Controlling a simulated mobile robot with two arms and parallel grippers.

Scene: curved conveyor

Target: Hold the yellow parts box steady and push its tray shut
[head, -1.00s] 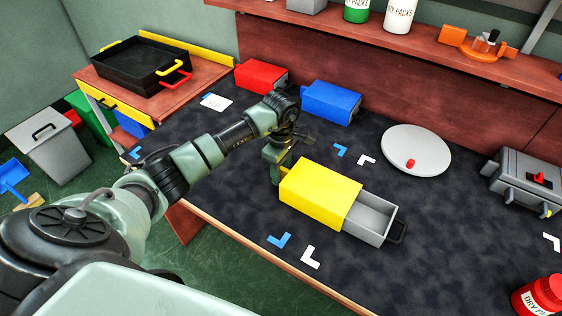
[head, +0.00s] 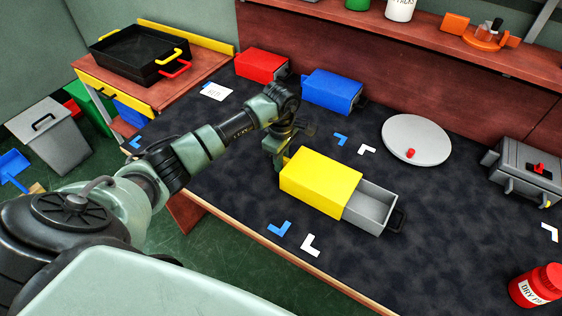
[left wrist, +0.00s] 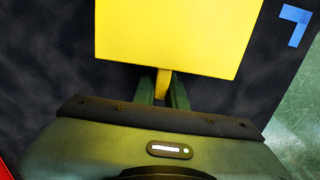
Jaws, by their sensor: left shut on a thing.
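The yellow parts box (head: 318,182) lies on the dark mat with its grey tray (head: 372,206) pulled well out to the right. The tray looks empty, and a black handle (head: 397,220) is on its outer end. My left gripper (head: 278,160) is at the box's closed left end. In the left wrist view, the fingers (left wrist: 163,88) are shut on a narrow yellow tab that sticks out from the box (left wrist: 180,35). My right gripper is not in view.
A red box (head: 260,65) and a blue box (head: 332,91) stand behind. A round grey plate (head: 420,140) with a red knob, a grey case (head: 528,168) and a red jar (head: 537,285) are to the right. The mat around the tray's handle is clear.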

